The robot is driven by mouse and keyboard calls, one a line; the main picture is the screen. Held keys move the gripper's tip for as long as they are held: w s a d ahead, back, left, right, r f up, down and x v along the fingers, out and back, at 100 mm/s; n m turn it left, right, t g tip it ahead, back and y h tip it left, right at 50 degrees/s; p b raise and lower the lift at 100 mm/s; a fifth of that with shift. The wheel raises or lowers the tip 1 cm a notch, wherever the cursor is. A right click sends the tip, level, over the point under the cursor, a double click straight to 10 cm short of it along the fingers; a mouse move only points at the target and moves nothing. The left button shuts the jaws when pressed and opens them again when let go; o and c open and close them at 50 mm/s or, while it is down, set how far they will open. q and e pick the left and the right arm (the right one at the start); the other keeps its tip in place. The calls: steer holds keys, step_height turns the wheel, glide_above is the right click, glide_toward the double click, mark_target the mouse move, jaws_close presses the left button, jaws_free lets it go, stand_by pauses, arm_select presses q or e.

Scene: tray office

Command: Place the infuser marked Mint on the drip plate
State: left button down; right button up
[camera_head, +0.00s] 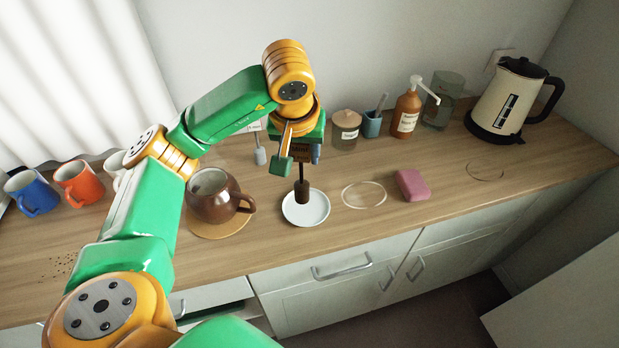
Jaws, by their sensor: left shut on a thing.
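My left gripper (299,157) is shut on the tag end of a dark brown infuser (302,191). The infuser hangs upright below the jaws, over the white round drip plate (307,218). I cannot tell whether its lower end touches the plate. The tag between the jaws is partly hidden and its lettering is too small to read surely. A second, grey infuser (261,156) with a pale tag stands on the counter behind and left of the gripper. My right gripper is not in view.
A brown teapot-like cup (212,205) stands close left of the plate. A glass ring (364,195) and a pink sponge (412,185) lie to its right. A jar (345,132), pump bottle (407,112) and kettle (505,100) stand behind. The counter's front edge is near the plate.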

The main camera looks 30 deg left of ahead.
arm_select(q)
steer(key=d+p+x, duration=0.1)
steer(key=x, duration=0.6)
steer(key=shift+a+f, duration=0.15)
steer(key=shift+a, duration=0.1)
steer(key=shift+c, duration=2.1)
jaws_free()
steer(key=shift+p, duration=0.3)
